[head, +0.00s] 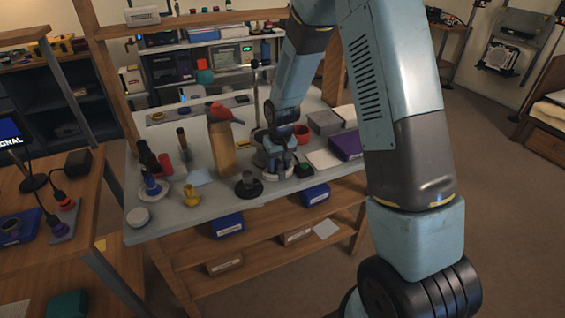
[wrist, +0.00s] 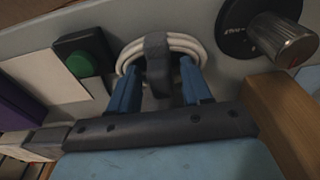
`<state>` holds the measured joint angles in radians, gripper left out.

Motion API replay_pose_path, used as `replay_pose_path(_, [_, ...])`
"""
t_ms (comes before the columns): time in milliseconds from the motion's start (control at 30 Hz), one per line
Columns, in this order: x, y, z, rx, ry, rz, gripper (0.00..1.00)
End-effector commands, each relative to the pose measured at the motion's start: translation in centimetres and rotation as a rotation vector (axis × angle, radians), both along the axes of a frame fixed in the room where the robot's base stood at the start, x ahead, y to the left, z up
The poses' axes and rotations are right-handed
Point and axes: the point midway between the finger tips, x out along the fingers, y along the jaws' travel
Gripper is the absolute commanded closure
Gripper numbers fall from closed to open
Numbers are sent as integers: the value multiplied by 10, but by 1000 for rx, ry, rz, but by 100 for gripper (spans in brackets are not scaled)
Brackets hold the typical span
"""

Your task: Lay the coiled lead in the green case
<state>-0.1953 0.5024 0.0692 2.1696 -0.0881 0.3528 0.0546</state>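The coiled lead (wrist: 190,43) is a white coil with a dark grey band or tie (wrist: 157,62) across its middle, lying on the grey bench. It also shows small in the head view (head: 272,177), mostly under my gripper (head: 278,160). In the wrist view, my gripper (wrist: 160,75) has its blue fingers apart, one on each side of the grey band, with gaps to it. The fingertips overlap the coil; whether they touch it is unclear. A dark green box (head: 68,303), possibly the green case, is partly cut off at the head view's bottom left.
Close by stand a black dial with a metal knob (wrist: 283,40), a wooden block (head: 222,150) and a black box with a green button (wrist: 79,63). A white card (head: 322,159) and a purple box (head: 346,145) lie to the right. Bottles and small parts crowd the bench's left.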

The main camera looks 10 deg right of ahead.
Motion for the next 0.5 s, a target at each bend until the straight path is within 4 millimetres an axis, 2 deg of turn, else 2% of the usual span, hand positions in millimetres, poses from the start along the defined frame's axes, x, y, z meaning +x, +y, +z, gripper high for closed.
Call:
replay_pose_path(333, [0, -1, 2, 0, -1, -1, 45])
replay_pose_path(500, [0, -1, 16, 1, -4, -2, 45])
